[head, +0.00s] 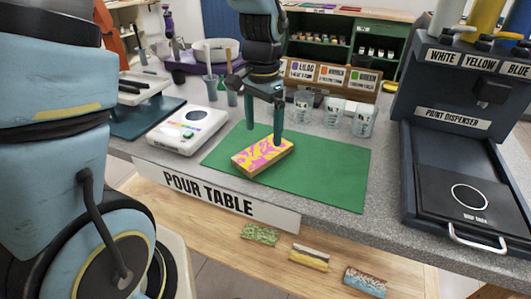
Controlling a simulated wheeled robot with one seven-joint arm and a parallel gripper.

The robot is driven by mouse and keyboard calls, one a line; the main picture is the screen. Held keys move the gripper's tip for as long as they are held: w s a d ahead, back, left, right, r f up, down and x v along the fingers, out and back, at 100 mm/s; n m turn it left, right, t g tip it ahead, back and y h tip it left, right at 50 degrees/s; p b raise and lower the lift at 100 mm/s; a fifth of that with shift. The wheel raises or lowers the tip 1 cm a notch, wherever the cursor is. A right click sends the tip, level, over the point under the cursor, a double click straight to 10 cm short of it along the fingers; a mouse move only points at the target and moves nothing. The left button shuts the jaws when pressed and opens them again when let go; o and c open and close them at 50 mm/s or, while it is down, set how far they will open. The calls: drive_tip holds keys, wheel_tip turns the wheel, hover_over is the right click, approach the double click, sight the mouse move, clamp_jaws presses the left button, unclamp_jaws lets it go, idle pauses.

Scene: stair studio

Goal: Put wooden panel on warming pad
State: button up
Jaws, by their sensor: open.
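The wooden panel (258,157), a small block with a pink and yellow painted top and bare wood sides, lies on the green mat (335,178). My gripper (264,136) points down at the panel's far side with its fingers apart. The right fingertip overlaps the panel's far edge in the picture; the left one shows just behind it. I cannot tell whether they touch it. A white flat device (188,130) with a dark round spot and coloured marks, apparently the warming pad, stands left of the mat. Its top looks bare.
Clear cups (333,112) stand behind the mat, near a labelled wooden box (331,76). The paint dispenser (446,124) fills the right side. The mat's right half is clear.

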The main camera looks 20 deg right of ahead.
sight(263, 151)
drive_tip(key=shift+f+p, duration=0.5)
drive_tip(key=shift+f, duration=2.4)
drive_tip(key=shift+r, duration=0.1)
drive_tip(key=c, duration=1.3)
